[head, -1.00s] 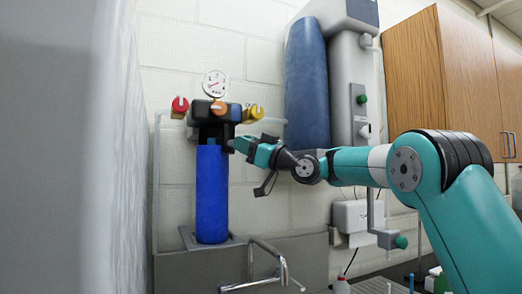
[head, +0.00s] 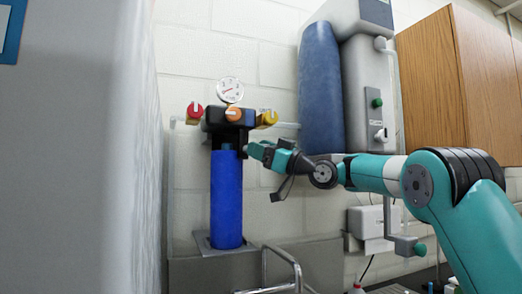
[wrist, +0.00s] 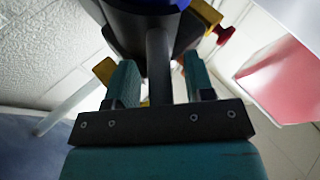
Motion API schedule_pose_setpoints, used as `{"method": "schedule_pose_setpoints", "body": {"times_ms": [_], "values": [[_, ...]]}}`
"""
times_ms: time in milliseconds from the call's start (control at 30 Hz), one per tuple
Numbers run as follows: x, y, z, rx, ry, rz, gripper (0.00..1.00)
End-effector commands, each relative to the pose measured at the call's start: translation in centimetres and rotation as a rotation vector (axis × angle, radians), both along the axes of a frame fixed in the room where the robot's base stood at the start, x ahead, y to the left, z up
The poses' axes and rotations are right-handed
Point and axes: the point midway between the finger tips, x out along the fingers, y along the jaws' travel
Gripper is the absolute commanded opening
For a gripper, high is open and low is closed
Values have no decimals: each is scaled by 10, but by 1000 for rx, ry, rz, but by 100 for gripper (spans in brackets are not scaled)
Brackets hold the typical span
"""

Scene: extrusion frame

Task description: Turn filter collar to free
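The filter has a blue cylinder (head: 226,198) hanging upright under a black head (head: 228,117) on the wall. The dark collar sits between them, and a dark handle bar (wrist: 160,65) sticks out from it toward my gripper in the wrist view. My gripper (head: 249,150) is just right of the collar in the head view. In the wrist view my gripper (wrist: 160,82) has its two teal fingers apart, one on each side of the bar. Gaps show between the bar and both fingers. The collar's far side is hidden.
Red (head: 195,114), orange (head: 234,115) and yellow (head: 266,118) knobs and a round gauge (head: 230,90) sit on the head. A blue tank (head: 320,90) hangs to the right. A metal rail (head: 285,258) stands below. A pale panel (head: 80,150) fills the left.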

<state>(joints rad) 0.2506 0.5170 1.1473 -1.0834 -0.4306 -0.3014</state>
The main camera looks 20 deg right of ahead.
Motion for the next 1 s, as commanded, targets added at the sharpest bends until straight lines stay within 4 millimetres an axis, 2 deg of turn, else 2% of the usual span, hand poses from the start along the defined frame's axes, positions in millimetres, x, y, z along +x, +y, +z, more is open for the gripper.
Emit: {"method": "schedule_pose_setpoints", "body": {"times_ms": [167, 267, 700, 800, 1000], "values": [[-3, -5, -4, 0, 1, -1, 48], [-12, -14, -12, 0, 0, -3, 48], [-82, -87, -54, 1, -1, -5, 48], [-96, -99, -61, 0, -1, -4, 48], [-110, -113, -67, -1, -1, 0, 48]]}}
